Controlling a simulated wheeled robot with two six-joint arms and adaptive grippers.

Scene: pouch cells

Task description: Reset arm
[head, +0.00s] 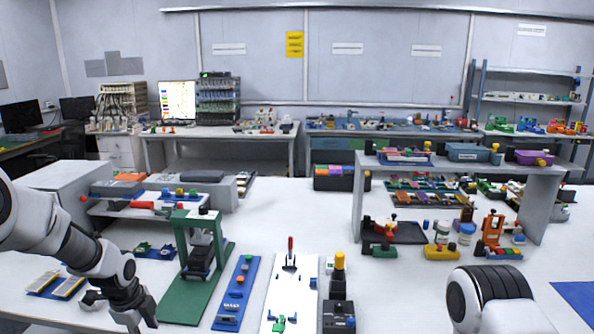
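My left arm comes in from the left, and its dark gripper (138,314) hangs low over the front left of the white table, pointing down. It is small and partly cut by the bottom edge, so whether its fingers are apart is unclear. No held thing shows at it. On my right side only a rounded white and black link of my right arm (490,300) shows at the bottom right. My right gripper is out of the picture.
A green press stand (182,296) stands just right of my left gripper. Beside it lie a blue strip (232,306), a white fixture plate (301,297) with a red-handled clamp and a black device (338,318). A grey raised shelf (458,172) stands at right. Open tabletop lies mid-table.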

